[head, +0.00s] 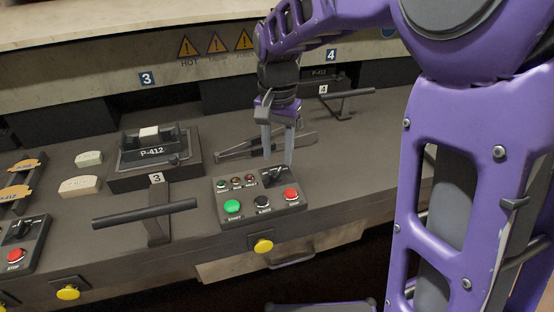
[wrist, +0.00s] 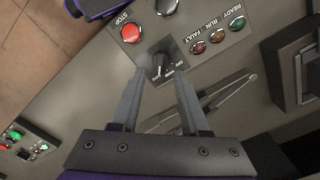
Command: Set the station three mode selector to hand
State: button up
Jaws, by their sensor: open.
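The control panel (head: 234,191) to the right of the number 3 plate carries a black mode selector knob (head: 273,174) at its upper right. In the wrist view the selector (wrist: 159,66) shows a pale pointer mark, with small position labels beside it that are too small to read surely. My gripper (head: 278,161) is open above the panel, pointing down at the selector. In the wrist view the two fingertips (wrist: 160,74) lie on either side of the knob. I cannot tell whether they touch it. The fingers partly hide the panel around the knob.
The panel also has a red stop button (head: 291,195), a green start button (head: 232,207), a black button and small lamps. A yellow button (head: 263,246) is on the bench front below. A black bar handle (head: 145,214) and the P-412 fixture (head: 153,155) stand left.

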aim_at(278, 172)
jog(key=shift+f+b, duration=0.3)
jog(key=shift+f, duration=2.1)
grip_shut()
